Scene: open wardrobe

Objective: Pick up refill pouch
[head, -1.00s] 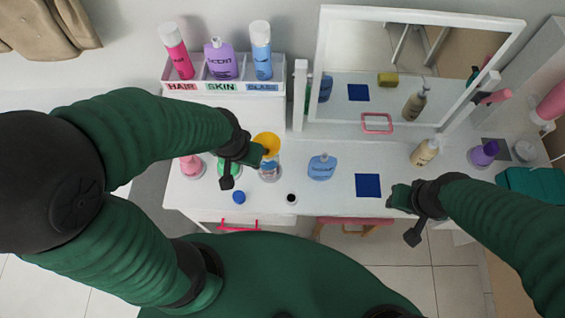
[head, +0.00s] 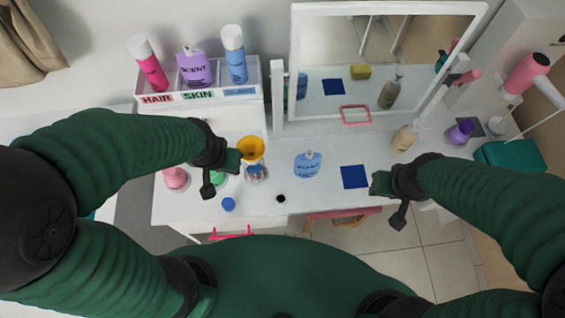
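The refill pouch (head: 307,165) is light blue with a label and a small spout on top. It stands on the white dresser top in the middle of the head view, between my two grippers, and nothing touches it. My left gripper (head: 222,176) is open and empty, left of the pouch, beside a yellow funnel (head: 250,150) on a small labelled bottle (head: 257,174). My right gripper (head: 388,200) is open and empty, right of the pouch, near the front edge by a dark blue square mat (head: 354,176).
A mirror (head: 385,60) stands behind the pouch. A tray labelled HAIR, SKIN, GLASS (head: 215,95) holds three bottles. A blue cap (head: 228,204), a black-topped item (head: 281,199) and a pump bottle (head: 404,138) stand around. The surface immediately around the pouch is clear.

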